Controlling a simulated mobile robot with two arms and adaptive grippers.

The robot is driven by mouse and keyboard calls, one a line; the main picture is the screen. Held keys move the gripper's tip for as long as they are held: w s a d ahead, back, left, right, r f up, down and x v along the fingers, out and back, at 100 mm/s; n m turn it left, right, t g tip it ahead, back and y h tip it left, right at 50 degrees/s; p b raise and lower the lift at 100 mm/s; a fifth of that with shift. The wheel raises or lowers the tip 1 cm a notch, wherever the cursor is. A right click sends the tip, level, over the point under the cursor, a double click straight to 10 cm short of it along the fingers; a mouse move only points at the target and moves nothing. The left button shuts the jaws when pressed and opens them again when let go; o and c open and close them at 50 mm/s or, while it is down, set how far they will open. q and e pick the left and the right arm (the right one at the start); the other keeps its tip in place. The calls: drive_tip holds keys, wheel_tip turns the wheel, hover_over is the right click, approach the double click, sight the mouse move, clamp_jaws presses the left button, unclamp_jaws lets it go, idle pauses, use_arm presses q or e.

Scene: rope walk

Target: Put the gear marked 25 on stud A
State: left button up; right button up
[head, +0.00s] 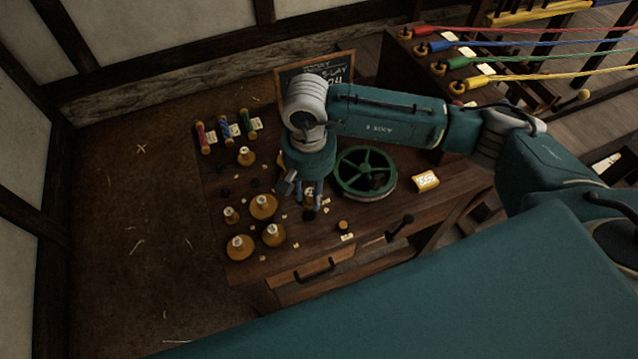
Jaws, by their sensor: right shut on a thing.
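My right gripper (303,206) points down over the middle of the workbench. It is shut on what seems to be a gear, mostly hidden by the fingers; its number cannot be read. Other brass gears with pale hubs are left of the gripper: one at the back (246,157), a small one (230,215), a larger one (263,208), and two near the front, one left (239,248) and one right (273,235). Their numbers are too small to read. Dark studs and small pale labels lie around them; I cannot tell which stud is A. My left gripper is not in view.
Coloured bobbins (228,130) are at the back left. A chalkboard (288,78) stands behind my arm.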

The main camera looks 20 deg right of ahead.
sight(309, 212)
drive_tip(key=shift+w+a+f, duration=0.25)
drive_tip(key=shift+a+f, duration=0.15)
drive_tip(key=shift+f, duration=0.3)
drive_tip(key=shift+d+f+b, duration=0.15)
drive_tip(key=shift+f+b, duration=0.05)
drive_tip(key=shift+b, duration=0.1)
drive_tip(key=shift+f, duration=0.65)
drive_tip(key=shift+f+b, duration=0.2)
drive_tip(key=shift+b, duration=0.1)
drive_tip(key=shift+s+f, duration=0.1)
drive_tip(key=shift+f, duration=0.5)
drive_tip(key=shift+f+b, duration=0.7)
drive_tip(key=shift+b, duration=0.4)
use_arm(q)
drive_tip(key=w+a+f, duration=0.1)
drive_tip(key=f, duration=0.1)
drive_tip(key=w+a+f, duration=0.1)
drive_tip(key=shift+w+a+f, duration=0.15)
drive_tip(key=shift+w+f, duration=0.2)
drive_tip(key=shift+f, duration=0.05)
use_arm(e)
drive_tip(key=shift+f, duration=0.1)
use_arm(q)
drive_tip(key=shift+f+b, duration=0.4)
drive_tip(key=shift+b, duration=0.2)
